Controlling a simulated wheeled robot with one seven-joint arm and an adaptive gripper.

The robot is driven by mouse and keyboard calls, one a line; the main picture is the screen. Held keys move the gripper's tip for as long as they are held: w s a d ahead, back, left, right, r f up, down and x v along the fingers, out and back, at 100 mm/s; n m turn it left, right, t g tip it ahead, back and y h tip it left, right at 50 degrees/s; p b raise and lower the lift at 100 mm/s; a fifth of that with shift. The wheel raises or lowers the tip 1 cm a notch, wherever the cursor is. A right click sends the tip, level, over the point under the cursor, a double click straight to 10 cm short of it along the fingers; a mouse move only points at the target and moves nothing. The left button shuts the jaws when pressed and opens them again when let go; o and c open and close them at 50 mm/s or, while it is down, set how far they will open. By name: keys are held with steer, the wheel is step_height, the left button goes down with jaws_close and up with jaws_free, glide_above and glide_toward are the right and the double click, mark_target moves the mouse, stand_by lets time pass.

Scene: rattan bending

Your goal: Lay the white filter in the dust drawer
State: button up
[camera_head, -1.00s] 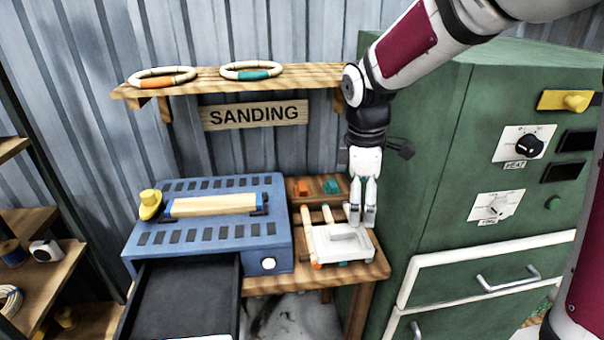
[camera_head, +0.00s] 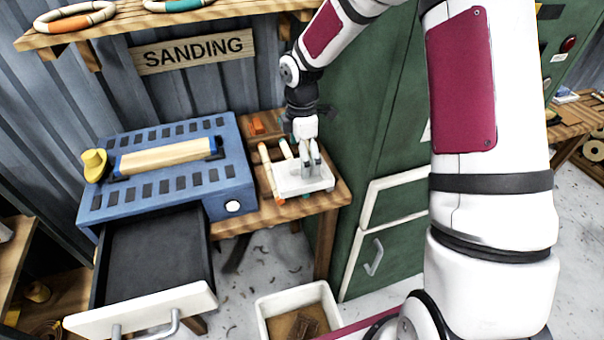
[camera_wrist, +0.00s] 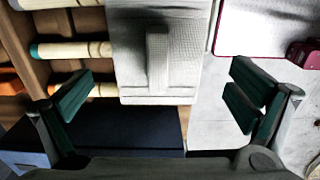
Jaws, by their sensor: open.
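The white filter (camera_head: 300,179), a flat block with a raised handle, lies on the right part of the wooden table. It also shows in the wrist view (camera_wrist: 185,60), its handle pointing up between my fingers. My gripper (camera_head: 312,166) is just above the filter with its fingers open. In the wrist view, my gripper (camera_wrist: 158,105) has green pads wide apart, one on each side of the filter's line, not closed on it. The black dust drawer (camera_head: 150,258) with a white front is pulled open from the blue sanding machine (camera_head: 165,180) and looks empty.
Several pale rattan rods (camera_head: 268,170) lie at the filter's left. A green cabinet (camera_head: 385,150) stands close at the right. A white bin (camera_head: 295,312) is on the floor below. A shelf (camera_head: 120,25) with rings hangs above the sander.

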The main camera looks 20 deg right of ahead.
steer(key=shift+w+f+p, duration=0.15)
steer(key=shift+f+p, duration=0.35)
steer(key=shift+f, duration=2.25)
steer(key=c, duration=1)
steer(key=shift+c, duration=0.2)
steer(key=shift+r, duration=0.15)
